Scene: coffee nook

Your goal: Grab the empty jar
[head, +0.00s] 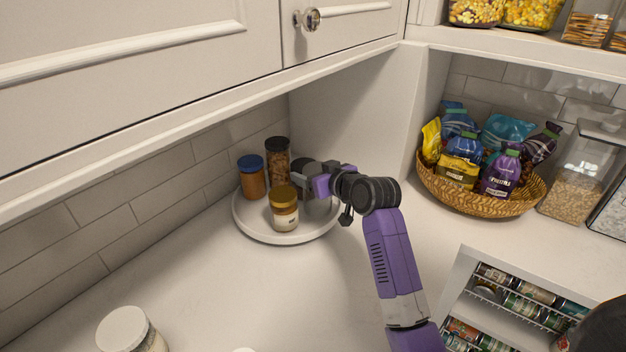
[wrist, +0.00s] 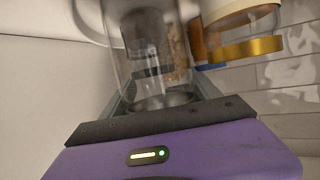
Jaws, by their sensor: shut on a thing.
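The empty jar (wrist: 140,75) is clear glass and sits between my gripper's fingers in the wrist view, with a darker jar showing through it. In the head view the empty jar (head: 318,206) is mostly hidden under my gripper (head: 306,184), at the right side of the round white tray (head: 262,236). My gripper is shut on it. I cannot tell whether its base touches the tray.
A gold-lidded jar (head: 284,212) stands close to the left of the gripper, with a blue-lidded jar (head: 251,180) and a black-lidded jar (head: 277,158) behind. A snack basket (head: 470,204) is right. Cabinets hang overhead. The front counter is largely clear.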

